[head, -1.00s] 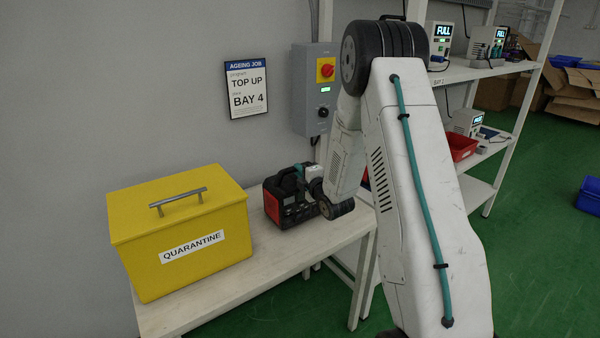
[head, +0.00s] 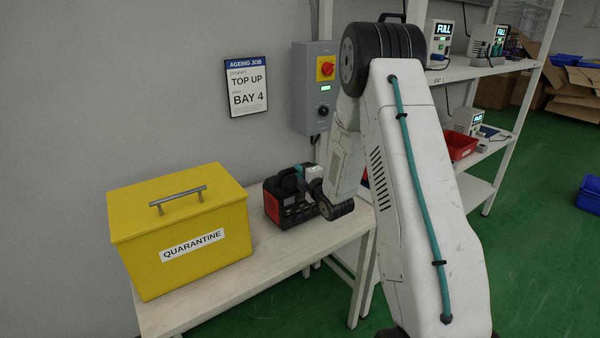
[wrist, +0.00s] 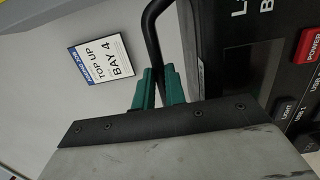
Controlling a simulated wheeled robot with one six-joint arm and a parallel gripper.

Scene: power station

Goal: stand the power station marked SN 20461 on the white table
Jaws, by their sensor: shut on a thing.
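A black and red power station (head: 286,204) is at the right end of the white table (head: 270,268), beside the grey wall. It looks upright and at or just above the tabletop; I cannot tell whether its base touches. My gripper (wrist: 158,88), with teal fingers, is shut on its black carry handle (wrist: 152,40). The wrist view also shows part of the power station's front panel (wrist: 240,75) with a red POWER button. No SN 20461 marking is readable. My wrist hides the power station's right side in the head view.
A yellow QUARANTINE box (head: 182,232) fills the table's left part. A grey switch box (head: 313,88) is on the wall behind the power station. A white shelf rack (head: 478,72) with several units and a red bin (head: 462,147) stands at right. Bare tabletop shows in front.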

